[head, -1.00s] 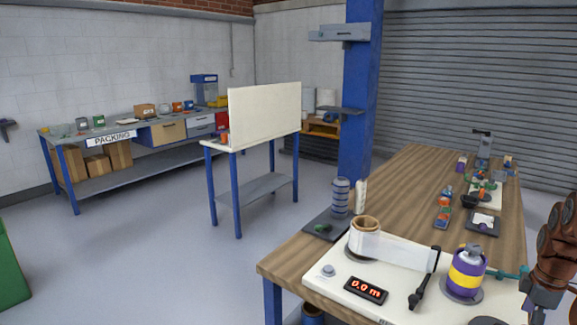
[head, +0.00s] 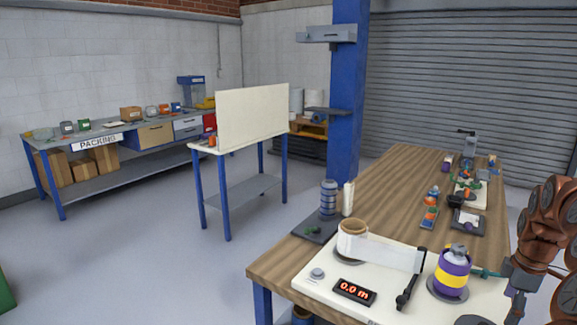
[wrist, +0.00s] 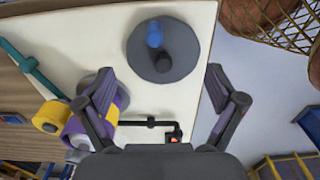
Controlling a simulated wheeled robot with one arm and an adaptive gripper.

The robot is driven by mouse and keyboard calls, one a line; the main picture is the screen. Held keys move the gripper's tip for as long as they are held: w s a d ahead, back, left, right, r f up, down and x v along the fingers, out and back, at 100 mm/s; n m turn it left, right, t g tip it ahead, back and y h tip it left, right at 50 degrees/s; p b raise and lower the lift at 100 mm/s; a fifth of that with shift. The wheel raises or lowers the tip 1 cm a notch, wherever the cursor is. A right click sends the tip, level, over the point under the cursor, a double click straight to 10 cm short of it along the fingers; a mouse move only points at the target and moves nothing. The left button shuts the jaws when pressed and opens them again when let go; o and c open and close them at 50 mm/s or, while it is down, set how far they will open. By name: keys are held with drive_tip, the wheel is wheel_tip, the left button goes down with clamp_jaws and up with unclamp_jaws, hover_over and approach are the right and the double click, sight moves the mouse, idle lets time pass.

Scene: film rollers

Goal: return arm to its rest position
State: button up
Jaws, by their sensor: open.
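My arm (head: 545,235), reddish brown, is folded up at the right edge of the head view. In the wrist view my gripper (wrist: 160,75) is open and empty, its two dark fingers spread above a white board (wrist: 60,22). A dark grey disc (wrist: 135,65) with a blue and a black peg lies below and between the fingers. A yellow and purple roller (wrist: 75,128) is beside the left finger, and it stands upright on the board in the head view (head: 452,272). I cannot tell whether the finger touches it.
The wooden bench (head: 400,190) carries the board (head: 325,262), a film roll (head: 352,240), a 0.0 m display (head: 354,291) and a black lever (head: 408,285). A brown mesh basket (wrist: 285,25) is at the wrist view's upper right. Open floor (head: 130,255) lies left of the bench.

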drive_tip(key=s+a+r+m+p, duration=0.1)
drive_tip(key=s+a+r+m, duration=0.15)
drive_tip(key=a, duration=1.05)
drive_tip(key=s+a+r+m, duration=0.1)
drive_tip(key=s+a+r, duration=0.3)
drive_tip(key=a, duration=0.8)
drive_tip(key=s+a+f+m, duration=0.1)
drive_tip(key=s+a+m, duration=0.1)
drive_tip(key=s, duration=0.5)
drive_tip(key=s+a+m+g+p, duration=0.1)
drive_tip(key=s+a+m, duration=0.1)
drive_tip(key=s+a, duration=0.3)
drive_tip(key=s+a+f+m, duration=0.1)
drive_tip(key=s+a+m, duration=0.2)
drive_tip(key=s, duration=0.5)
drive_tip(key=shift+s+a+f+g, duration=0.15)
drive_tip(key=shift+s+f+g, duration=0.15)
drive_tip(key=shift+f+g, duration=0.1)
